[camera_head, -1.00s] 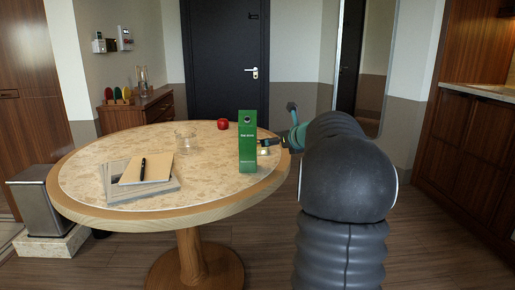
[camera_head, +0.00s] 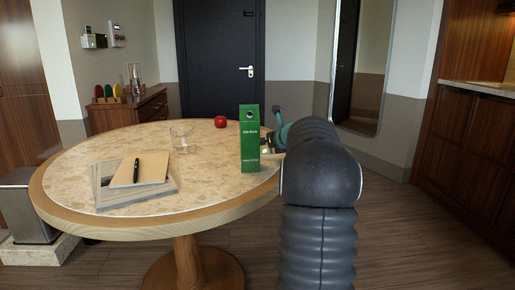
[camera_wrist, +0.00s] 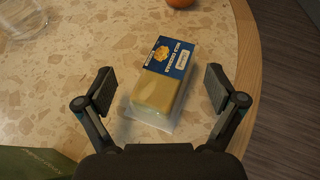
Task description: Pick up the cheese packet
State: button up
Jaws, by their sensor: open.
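The cheese packet (camera_wrist: 163,82) lies on the round table in the wrist view, a pale yellow block with a blue printed label at its far end. My gripper (camera_wrist: 158,88) is open, with one finger on each side of the packet and clear gaps to it. Nothing is held. In the head view my gripper (camera_head: 270,150) is partly hidden behind the green carton and my arm. A small pale yellow part of the packet may show beside the carton there, but I cannot be sure.
A green carton (camera_head: 249,138) stands close to my gripper; its edge shows in the wrist view (camera_wrist: 35,163). A glass (camera_head: 182,139), a red apple (camera_head: 220,122), and a notebook (camera_head: 141,169) with a pen are on the table (camera_head: 215,200). The table's edge is close on the right.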

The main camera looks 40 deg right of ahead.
jog(key=shift+w, duration=0.1)
jog(key=shift+d, duration=0.1)
jog(key=shift+c, duration=0.5)
grip_shut()
